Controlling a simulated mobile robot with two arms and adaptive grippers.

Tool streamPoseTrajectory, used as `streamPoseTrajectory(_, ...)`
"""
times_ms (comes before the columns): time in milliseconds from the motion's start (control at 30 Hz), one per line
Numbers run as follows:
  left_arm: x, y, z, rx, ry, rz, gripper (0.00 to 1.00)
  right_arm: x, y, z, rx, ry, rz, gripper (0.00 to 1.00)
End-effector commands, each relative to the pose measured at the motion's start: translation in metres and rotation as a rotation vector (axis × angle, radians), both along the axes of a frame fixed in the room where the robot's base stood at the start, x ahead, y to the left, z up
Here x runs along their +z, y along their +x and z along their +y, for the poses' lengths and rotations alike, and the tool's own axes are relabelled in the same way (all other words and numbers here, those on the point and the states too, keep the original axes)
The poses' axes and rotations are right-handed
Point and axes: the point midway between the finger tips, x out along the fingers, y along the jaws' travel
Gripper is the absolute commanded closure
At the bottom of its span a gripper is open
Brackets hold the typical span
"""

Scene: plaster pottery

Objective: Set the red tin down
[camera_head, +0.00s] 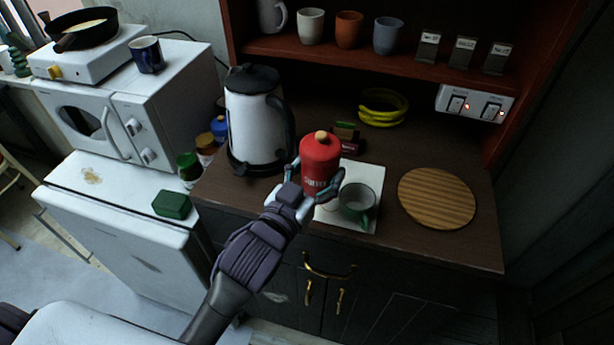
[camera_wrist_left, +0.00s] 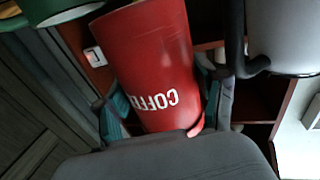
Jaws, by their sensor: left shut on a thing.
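The red tin (camera_head: 320,160) is a cylinder with white lettering and a lid with a pale round knob. My left gripper (camera_head: 318,186) is shut on it, with a finger on each side. In the left wrist view the red tin (camera_wrist_left: 160,70) fills the middle between the fingers of my left gripper (camera_wrist_left: 165,112), its lettering reading upside down. In the head view the tin is in front of the back part of the counter and overlaps a white square mat (camera_head: 368,178). I cannot tell whether its base touches anything. My right gripper is not in view.
A green mug (camera_head: 358,201) stands on the mat, close right of the tin. A white kettle (camera_head: 256,120) stands left. A round wooden board (camera_head: 437,198) lies right. Yellow bananas (camera_head: 383,107) and small boxes (camera_head: 347,131) are behind. The dark counter (camera_head: 250,200) has bare room at front left.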

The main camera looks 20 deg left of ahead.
Motion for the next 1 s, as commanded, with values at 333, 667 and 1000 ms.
streamPoseTrajectory(333, -0.028, 0.021, 0.044, 0.0, -0.001, -0.002, 0.68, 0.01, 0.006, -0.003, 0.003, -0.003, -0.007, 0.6)
streamPoseTrajectory(667, -0.068, 0.021, 0.044, 0.0, -0.002, 0.0, 0.68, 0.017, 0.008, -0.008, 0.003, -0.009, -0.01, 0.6)
streamPoseTrajectory(1000, -0.071, 0.021, 0.044, 0.0, -0.003, -0.002, 0.68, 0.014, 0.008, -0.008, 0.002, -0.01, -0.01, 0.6)
